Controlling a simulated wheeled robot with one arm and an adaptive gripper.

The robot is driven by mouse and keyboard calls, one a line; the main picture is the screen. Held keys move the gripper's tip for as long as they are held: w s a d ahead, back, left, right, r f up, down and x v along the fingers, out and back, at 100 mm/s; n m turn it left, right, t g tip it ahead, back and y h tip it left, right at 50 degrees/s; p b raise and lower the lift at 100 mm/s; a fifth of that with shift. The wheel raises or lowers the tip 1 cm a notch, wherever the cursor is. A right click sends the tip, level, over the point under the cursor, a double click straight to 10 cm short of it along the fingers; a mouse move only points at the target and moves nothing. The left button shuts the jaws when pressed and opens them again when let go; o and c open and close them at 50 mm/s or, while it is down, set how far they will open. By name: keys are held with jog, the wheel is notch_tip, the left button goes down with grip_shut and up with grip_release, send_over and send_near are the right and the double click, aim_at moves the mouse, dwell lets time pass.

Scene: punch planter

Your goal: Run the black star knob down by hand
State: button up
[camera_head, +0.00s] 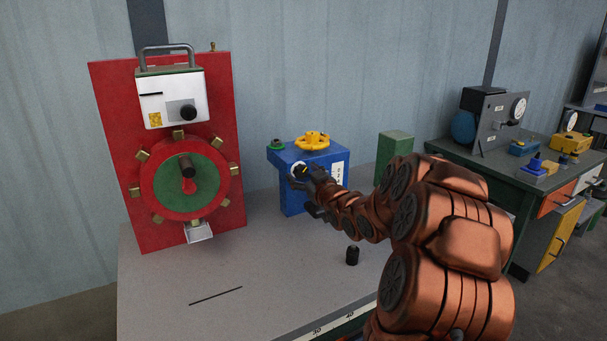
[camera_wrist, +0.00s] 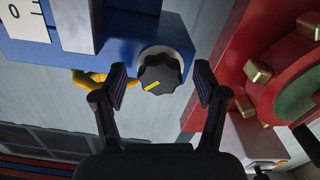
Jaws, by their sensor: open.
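The black star knob (camera_wrist: 160,73) has a scalloped rim and a yellow pointer mark. It sits on a white round plate on the blue box (camera_wrist: 108,40). In the wrist view the knob lies between the two fingertips of my gripper (camera_wrist: 160,88), with a gap on each side. My gripper is open. In the head view my gripper (camera_head: 318,190) is in front of the blue box (camera_head: 291,193) and covers part of the knob (camera_head: 300,170). A yellow handwheel (camera_head: 312,141) and a green button (camera_head: 277,143) sit on top of the box.
A red panel (camera_head: 110,120) with a green and red wheel and several brass blocks stands left of the box. A small black piece (camera_head: 352,255) and a thin dark rod (camera_head: 216,296) lie on the grey bench (camera_head: 270,260). A green block (camera_head: 394,150) stands right of the box.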

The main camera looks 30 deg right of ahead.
jog(key=c, duration=1.1)
jog(key=shift+c, duration=0.2)
jog(key=shift+r+m+p, duration=0.15)
jog(key=shift+m+p, duration=0.25)
jog(key=shift+r+m+p, duration=0.1)
jog(key=shift+m+p, duration=0.6)
jog(key=shift+m, duration=0.2)
jog(key=shift+m+p, duration=0.8)
jog(key=shift+m, duration=1)
jog(key=o, duration=1.1)
jog(key=shift+f, duration=0.2)
